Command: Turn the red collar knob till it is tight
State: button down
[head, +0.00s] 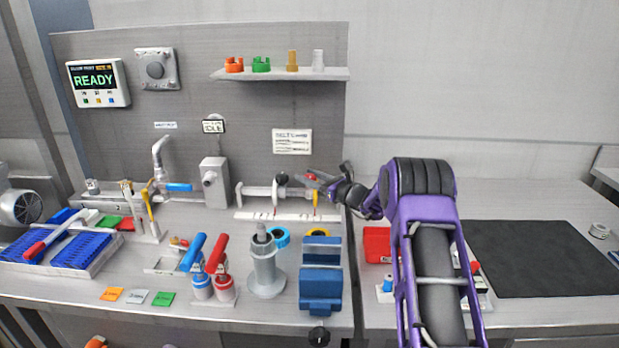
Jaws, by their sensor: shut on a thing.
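The red collar knob (311,177) is a small red piece at the right end of the metal pipe fixture (262,191) near the back of the bench. A black round knob (281,178) sits just left of it on the fixture. My gripper (319,180) reaches in from the right at the knob's height and is shut on the red collar knob. The fingers cover part of the knob, so its turn angle and tightness cannot be seen.
A white ruled strip (245,216) lies under the fixture. A blue vise (321,285), a grey cylinder stand (266,270) and red and blue handled tools (219,255) stand in front. A red box (377,244) is near my arm. The dark mat (545,258) at right is clear.

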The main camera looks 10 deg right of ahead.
jog(key=shift+w+n, duration=0.1)
jog(key=shift+n, duration=0.2)
jog(key=shift+n+g+y+b, duration=0.45)
jog(key=shift+n+g+y, duration=0.05)
jog(key=shift+g+y, duration=0.4)
jog(key=shift+r, duration=0.1)
jog(key=shift+c, duration=1.6)
grip_release()
jog(key=v, duration=1.7)
jog(key=shift+s+d, duration=0.15)
jog(key=shift+s, duration=0.1)
